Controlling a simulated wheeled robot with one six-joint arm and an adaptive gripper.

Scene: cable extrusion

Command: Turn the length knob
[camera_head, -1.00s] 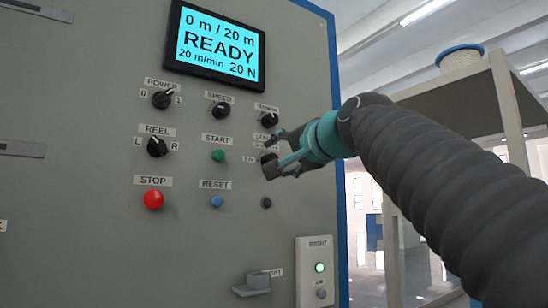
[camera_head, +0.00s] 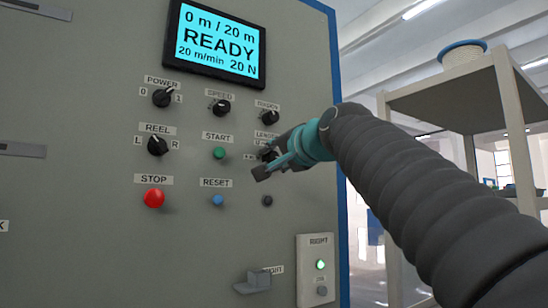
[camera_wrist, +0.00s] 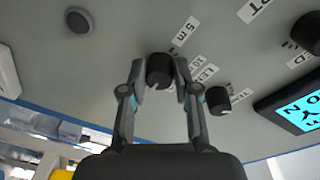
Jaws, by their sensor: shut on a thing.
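The length knob (camera_wrist: 158,72) is a black round knob on the grey panel, between the two fingertips in the wrist view. My gripper (camera_wrist: 160,75) is shut on it, one finger on each side. In the head view my gripper (camera_head: 264,165) is at the knob from the right, and its fingers hide most of the knob and part of the length label (camera_head: 267,135). The screen (camera_head: 215,40) reads 0 m / 20 m, READY, 20 m/min, 20 N.
The tension knob (camera_head: 270,117) is just above my gripper, and a small dark button (camera_head: 267,200) is below. The start button (camera_head: 219,153) and reset button (camera_head: 218,200) are to the left. A box with a green light (camera_head: 319,265) is mounted at lower right.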

